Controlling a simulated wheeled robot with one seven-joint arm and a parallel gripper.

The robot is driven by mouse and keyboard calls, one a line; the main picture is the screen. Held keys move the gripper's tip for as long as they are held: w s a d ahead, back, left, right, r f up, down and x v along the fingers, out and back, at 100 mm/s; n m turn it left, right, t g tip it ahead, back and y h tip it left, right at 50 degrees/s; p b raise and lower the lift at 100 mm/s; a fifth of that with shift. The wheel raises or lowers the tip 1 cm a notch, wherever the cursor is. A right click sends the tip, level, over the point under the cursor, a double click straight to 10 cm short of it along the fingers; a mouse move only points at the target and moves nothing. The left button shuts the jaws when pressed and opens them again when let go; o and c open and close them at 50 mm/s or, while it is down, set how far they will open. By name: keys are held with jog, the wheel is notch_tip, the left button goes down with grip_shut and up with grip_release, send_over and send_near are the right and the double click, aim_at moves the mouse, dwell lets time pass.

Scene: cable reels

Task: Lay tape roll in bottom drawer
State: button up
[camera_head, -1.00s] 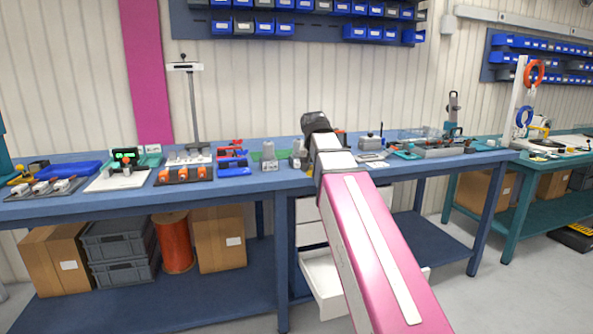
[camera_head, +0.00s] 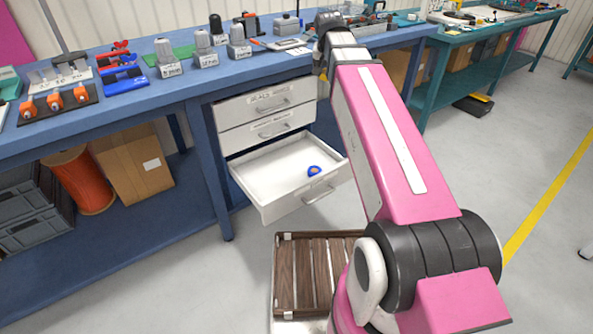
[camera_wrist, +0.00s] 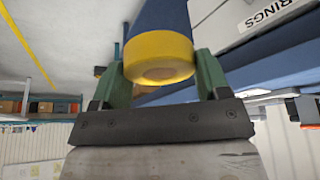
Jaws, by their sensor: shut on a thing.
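A yellow tape roll (camera_wrist: 158,48) with a pale brown core shows in the wrist view. My gripper (camera_wrist: 161,60) has its green fingers shut on the roll's two sides. In the head view the gripper is mostly hidden behind my arm, and a small yellow patch (camera_head: 323,75) shows at the arm's left edge. The bottom drawer (camera_head: 262,168) of the white drawer unit is pulled out under the blue bench. A blue roll with an orange core (camera_head: 313,171) lies in it near the front right. The held roll is above the drawer's height, not inside it.
Two upper drawers (camera_head: 265,103) are shut. A bench leg (camera_head: 212,165) stands left of the open drawer. A slatted wooden rack (camera_head: 315,262) is below it. The benchtop holds several small fixtures. Most of the drawer floor is bare.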

jog(key=shift+n, duration=0.4)
jog(key=a+f, duration=0.3)
jog(key=f, duration=0.2)
jog(key=a+f, duration=0.4)
jog(key=f, duration=0.1)
jog(key=w+a+f, duration=0.1)
jog(key=a+f, duration=0.3)
jog(key=f, duration=0.2)
jog(key=shift+w+a+f, duration=0.1)
jog(key=s+a+f+n, duration=0.1)
jog(key=s+a+f, duration=0.2)
jog(key=a+f, duration=0.45)
jog(key=s+a+f, duration=0.2)
jog(key=a+f, duration=0.2)
jog(key=f, duration=0.7)
send_over(293, 172)
jog(key=s, duration=0.1)
jog(key=shift+y, duration=0.4)
notch_tip(293, 172, down, 7)
jog(key=shift+a+r, duration=0.1)
jog(key=shift+a, duration=0.05)
jog(key=shift+f, duration=2)
jog(key=shift+f, duration=0.15)
jog(key=o, duration=0.9)
